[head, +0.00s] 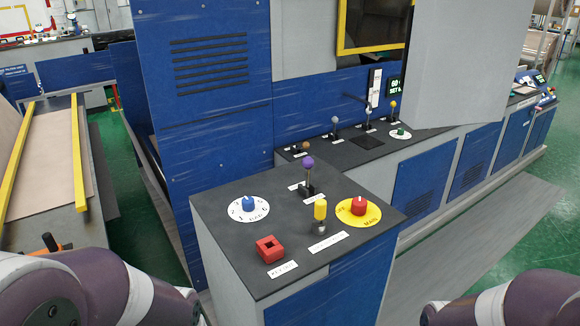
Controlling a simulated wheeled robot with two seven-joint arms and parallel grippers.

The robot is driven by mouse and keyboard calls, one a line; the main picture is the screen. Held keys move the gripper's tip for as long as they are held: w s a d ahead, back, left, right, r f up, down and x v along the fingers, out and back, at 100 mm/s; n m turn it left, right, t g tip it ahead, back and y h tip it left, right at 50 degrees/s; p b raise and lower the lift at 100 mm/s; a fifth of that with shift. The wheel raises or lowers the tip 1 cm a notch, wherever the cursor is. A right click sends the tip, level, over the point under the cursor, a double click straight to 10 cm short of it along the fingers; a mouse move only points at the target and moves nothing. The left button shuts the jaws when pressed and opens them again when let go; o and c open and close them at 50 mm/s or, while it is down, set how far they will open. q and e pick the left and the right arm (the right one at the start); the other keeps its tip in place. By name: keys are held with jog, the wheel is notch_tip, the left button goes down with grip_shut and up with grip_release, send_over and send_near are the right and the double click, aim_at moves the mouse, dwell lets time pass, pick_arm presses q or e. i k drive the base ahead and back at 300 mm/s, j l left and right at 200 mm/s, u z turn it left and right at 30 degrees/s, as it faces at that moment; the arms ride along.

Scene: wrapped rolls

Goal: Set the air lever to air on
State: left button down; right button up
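Several levers stand on the dark-topped control counter. I cannot read which one is the air lever. The nearest has a purple ball knob (308,163) on a short upright stem in a black base, with small white labels beside it. Farther back are levers with a brown knob (305,146), a grey-blue knob (335,120) and a yellow knob (393,104). My arms show at the bottom left and bottom right; neither gripper is in view.
The near counter (230,240) also holds a blue knob (249,203) on a white dial, a red knob (358,205) on a yellow dial, a yellow handle (320,210) and a red block (270,248). A blue cabinet (205,100) rises behind. Grey panel (465,60) hangs right.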

aim_at(307, 162)
jog(key=i+j+z, duration=0.1)
jog(key=j+z, duration=0.25)
jog(key=j, duration=0.35)
jog(key=j+z, duration=0.35)
jog(key=j, duration=0.35)
jog(key=k+j+z, duration=0.1)
jog(key=j+z, duration=0.2)
jog(key=j, duration=0.4)
jog(key=i+j+z, duration=0.1)
jog(key=j, duration=0.3)
jog(key=i+j+z, duration=0.1)
jog(key=j, duration=0.35)
jog(key=i+j+z, duration=0.1)
jog(key=j, duration=0.35)
jog(key=i+j+z, duration=0.1)
jog(key=j, duration=0.35)
jog(key=i, duration=0.1)
